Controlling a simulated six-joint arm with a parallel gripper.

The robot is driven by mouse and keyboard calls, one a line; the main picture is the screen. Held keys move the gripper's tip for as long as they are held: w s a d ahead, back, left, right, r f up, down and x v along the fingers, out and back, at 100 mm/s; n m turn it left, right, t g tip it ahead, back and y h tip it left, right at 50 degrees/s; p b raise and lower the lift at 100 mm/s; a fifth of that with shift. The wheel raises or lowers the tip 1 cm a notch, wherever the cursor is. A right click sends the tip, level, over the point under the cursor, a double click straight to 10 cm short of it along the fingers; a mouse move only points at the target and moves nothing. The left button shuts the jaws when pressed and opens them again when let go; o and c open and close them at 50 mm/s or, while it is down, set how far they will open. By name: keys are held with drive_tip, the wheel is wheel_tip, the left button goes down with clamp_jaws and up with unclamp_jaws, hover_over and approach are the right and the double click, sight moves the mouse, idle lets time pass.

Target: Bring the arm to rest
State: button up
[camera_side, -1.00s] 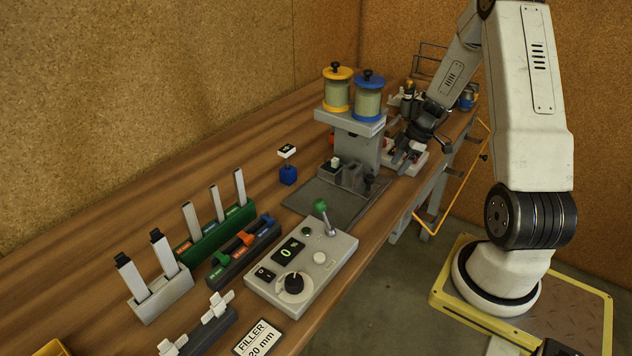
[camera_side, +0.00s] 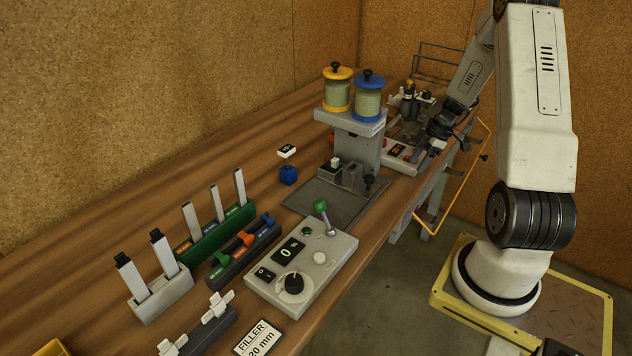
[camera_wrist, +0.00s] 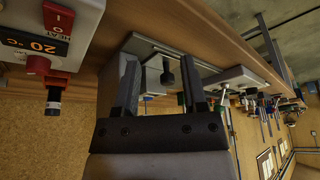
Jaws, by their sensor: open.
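My gripper (camera_side: 438,140) is at the far right part of the bench in the side view, close to the bench's front edge. In the wrist view my gripper (camera_wrist: 163,85) shows two dark fingers spread apart with nothing between them. A grey dispenser stand (camera_side: 352,145) with a yellow-lidded jar (camera_side: 337,90) and a blue-lidded jar (camera_side: 368,97) stands left of the gripper. A control box (camera_side: 395,152) with a red switch lies just left of the gripper; a red switch and a display reading 20 °C (camera_wrist: 45,45) show in the wrist view.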

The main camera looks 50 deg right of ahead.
drive_tip(key=w+a+r+m+g+y, duration=0.1)
drive_tip(key=w+a+r+g, duration=0.15)
drive_tip(key=a+r, duration=0.3)
drive_tip(key=w+a+r+g, duration=0.1)
drive_tip(key=a+r+g, duration=0.25)
drive_tip(key=a, duration=0.35)
drive_tip(key=a+f+m+t+h, duration=0.1)
drive_tip(key=a+m+t+h, duration=0.3)
drive_tip(key=a, duration=1.7)
drive_tip(key=shift+s+f+m+t, duration=0.2)
drive_tip(key=shift+s+m+t, duration=0.35)
drive_tip(key=shift+m, duration=1.45)
drive_tip(key=shift+w, duration=0.2)
